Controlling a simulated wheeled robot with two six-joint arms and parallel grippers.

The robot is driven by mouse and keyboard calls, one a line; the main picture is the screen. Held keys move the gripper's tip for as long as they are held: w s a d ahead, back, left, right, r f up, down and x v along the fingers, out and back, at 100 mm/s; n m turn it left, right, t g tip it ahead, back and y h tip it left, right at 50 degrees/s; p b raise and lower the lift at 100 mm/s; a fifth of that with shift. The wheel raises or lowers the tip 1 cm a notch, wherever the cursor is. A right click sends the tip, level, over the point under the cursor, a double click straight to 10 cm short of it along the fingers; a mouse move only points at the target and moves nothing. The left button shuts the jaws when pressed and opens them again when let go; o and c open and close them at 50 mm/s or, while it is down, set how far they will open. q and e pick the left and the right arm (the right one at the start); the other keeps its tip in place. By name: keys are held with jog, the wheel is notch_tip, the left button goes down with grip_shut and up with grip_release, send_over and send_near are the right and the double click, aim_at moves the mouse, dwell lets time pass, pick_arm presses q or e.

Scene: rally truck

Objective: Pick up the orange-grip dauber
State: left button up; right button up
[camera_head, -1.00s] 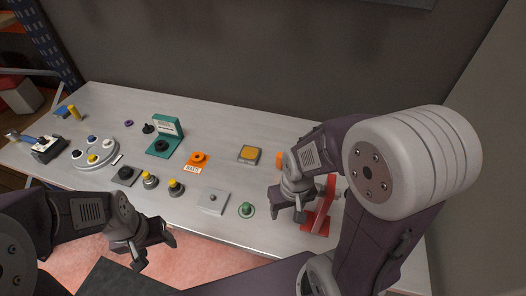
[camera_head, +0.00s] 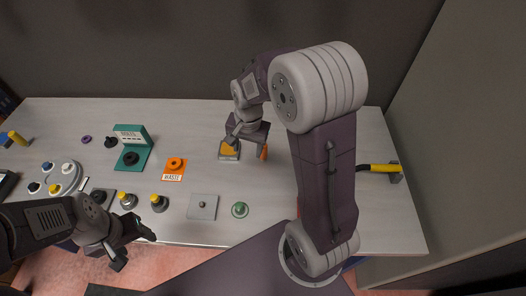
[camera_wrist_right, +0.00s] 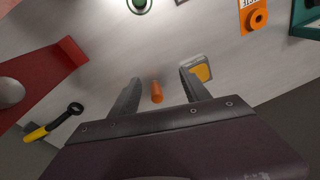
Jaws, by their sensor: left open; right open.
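The orange-grip dauber (camera_head: 264,153) stands near the back middle of the table, partly covered by my right gripper in the head view. In the right wrist view its orange grip (camera_wrist_right: 156,92) shows between the two fingers, with visible space on both sides. My right gripper (camera_head: 248,144) is open over it and holds nothing; its fingers (camera_wrist_right: 161,85) are spread in the wrist view. My left gripper (camera_head: 134,249) is open and empty at the table's front edge, left of centre.
A grey tray with a yellow pad (camera_head: 229,155) is close beside the dauber; it also shows in the wrist view (camera_wrist_right: 201,71). A yellow-handled tool (camera_head: 381,168) lies right. An orange stand (camera_head: 175,166) and a teal stand (camera_head: 132,157) are left. A red object (camera_wrist_right: 45,60) shows in the wrist view.

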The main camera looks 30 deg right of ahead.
jog(key=w+d+f+m, duration=0.2)
jog(key=w+d+m, duration=0.15)
jog(key=w, duration=0.25)
jog(key=m+g+p, duration=0.1)
send_over(263, 154)
jog(key=w, duration=0.2)
jog(key=f, duration=0.6)
jog(key=shift+s+d+f, duration=0.2)
jog(key=shift+s, duration=0.05)
jog(key=shift+s+d+f+g, duration=0.15)
jog(key=shift+d+f+g, duration=0.05)
jog(key=shift+f+g, duration=0.1)
jog(key=f, duration=0.1)
jog(key=f+p, duration=0.1)
jog(key=f, duration=0.1)
jog(key=shift+a+f, duration=0.15)
jog(key=shift+a, duration=0.1)
jog(key=shift+d+f, duration=0.1)
jog(key=shift+f, duration=0.1)
jog(key=shift+f+p, duration=0.25)
jog(key=shift+p, duration=0.1)
notch_tip(263, 154, down, 4)
jog(key=shift+d+p, duration=0.1)
jog(key=shift+p, duration=0.6)
jog(key=shift+f, duration=0.35)
grip_shut()
